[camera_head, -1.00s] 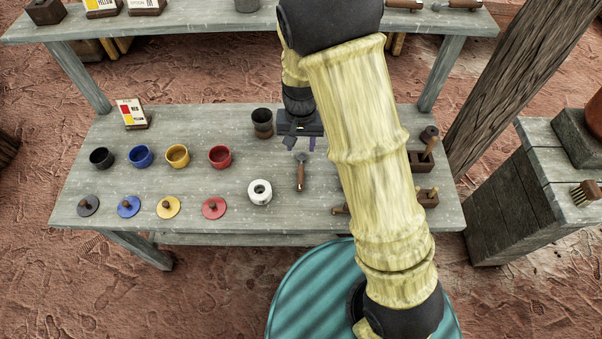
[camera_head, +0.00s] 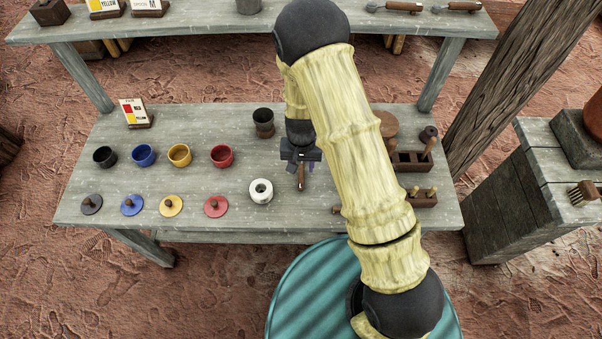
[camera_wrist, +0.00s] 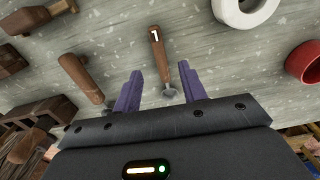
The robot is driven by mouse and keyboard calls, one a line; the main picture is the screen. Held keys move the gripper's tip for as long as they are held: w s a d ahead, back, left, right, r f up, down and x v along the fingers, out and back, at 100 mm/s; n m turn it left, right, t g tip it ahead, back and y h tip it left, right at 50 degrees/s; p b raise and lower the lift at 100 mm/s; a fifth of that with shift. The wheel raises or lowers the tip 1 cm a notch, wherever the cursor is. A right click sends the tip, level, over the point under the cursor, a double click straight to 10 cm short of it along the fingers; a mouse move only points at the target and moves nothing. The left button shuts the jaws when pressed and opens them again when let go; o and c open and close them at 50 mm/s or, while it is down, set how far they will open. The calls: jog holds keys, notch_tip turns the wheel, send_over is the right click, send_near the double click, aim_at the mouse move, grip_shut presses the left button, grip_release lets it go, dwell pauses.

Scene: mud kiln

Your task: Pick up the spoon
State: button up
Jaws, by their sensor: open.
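The spoon (camera_head: 301,181) lies on the grey wooden table with its brown handle toward the near edge. In the wrist view the spoon (camera_wrist: 158,52) has a wooden handle with a white mark and a small metal end. My gripper (camera_wrist: 160,72) is open, with its two purple fingers on either side of the spoon's lower handle and metal end. Both fingers look apart from it. In the head view my gripper (camera_head: 300,164) is over the far end of the spoon and hides its metal part. The height of the fingers above the table is hard to tell.
A white ring-shaped pot (camera_head: 260,191) stands left of the spoon, and a dark cup (camera_head: 263,123) stands behind it. Several coloured pots and lids fill the table's left side. Wooden tool holders (camera_head: 411,161) stand at the right. A brown-handled tool (camera_wrist: 82,78) lies near my gripper.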

aim_at(301, 176)
jog(key=shift+f, duration=0.15)
jog(key=shift+w+f+p, duration=0.15)
jog(key=shift+f+p, duration=0.35)
jog(key=shift+f, duration=0.75)
jog(key=shift+w+f+p, duration=0.1)
jog(key=shift+f+p, duration=0.35)
jog(key=shift+f, duration=0.75)
jog(key=shift+s, duration=0.15)
grip_shut()
jog(key=shift+a+r, duration=0.1)
notch_tip(301, 176, up, 10)
jog(key=b, duration=0.2)
